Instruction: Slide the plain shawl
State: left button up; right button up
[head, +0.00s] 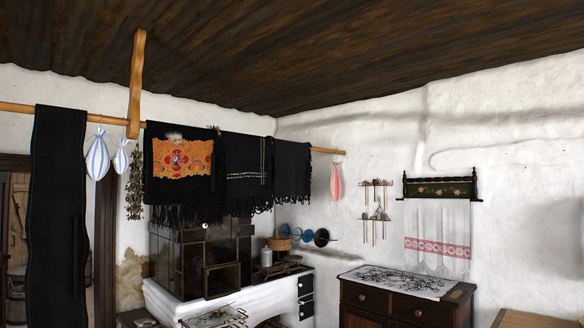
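Several black cloths hang from a wooden pole (327,151) under the ceiling. At the right of the row is a plain black shawl (292,172) with a dark fringe, touching or overlapping a black shawl with thin white lines (243,172). Left of that hangs a black fringed shawl with an orange embroidered panel (183,158). A long plain dark cloth (58,215) hangs alone at the far left; I cannot tell whether it is also a shawl. Neither of my grippers is in view.
A wooden hanger (136,85) holds the pole left of the shawls. Blue-striped bags (97,156) and a pink bag (336,182) hang from it. Below stand the stove (190,290) and a wooden chest (400,308). The pole is bare between shawl and pink bag.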

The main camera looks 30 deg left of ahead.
aim_at(292, 168)
jog(key=i+j+u, duration=0.3)
jog(key=i, duration=0.3)
jog(key=i+j+u, duration=0.3)
jog(key=i, duration=0.35)
jog(key=i+u, duration=0.25)
jog(key=i, duration=2.7)
